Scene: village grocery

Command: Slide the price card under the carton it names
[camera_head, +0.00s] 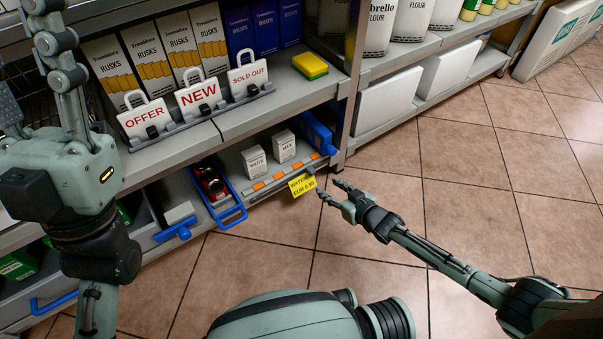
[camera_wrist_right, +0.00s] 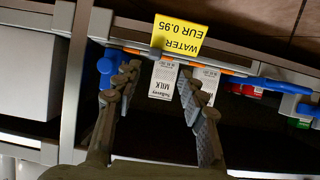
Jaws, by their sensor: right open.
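The yellow price card (camera_head: 302,185) reads WATER EUR 0.95 and sits tilted at the front rail (camera_head: 268,184) of the lower shelf. It shows upside down in the right wrist view (camera_wrist_right: 180,36). The white water carton (camera_head: 254,161) stands on that shelf, left of the similar milk carton (camera_head: 284,147). The card is in front of the milk carton's side. My right gripper (camera_head: 333,192) is open, just right of the card. In the right wrist view its fingers (camera_wrist_right: 158,72) are apart, and the card appears beyond their tips.
The rail carries several orange tags. The upper shelf holds OFFER, NEW and SOLD OUT signs (camera_head: 200,97), rusks boxes and a yellow sponge (camera_head: 310,66). The tiled floor (camera_head: 470,150) at right is clear.

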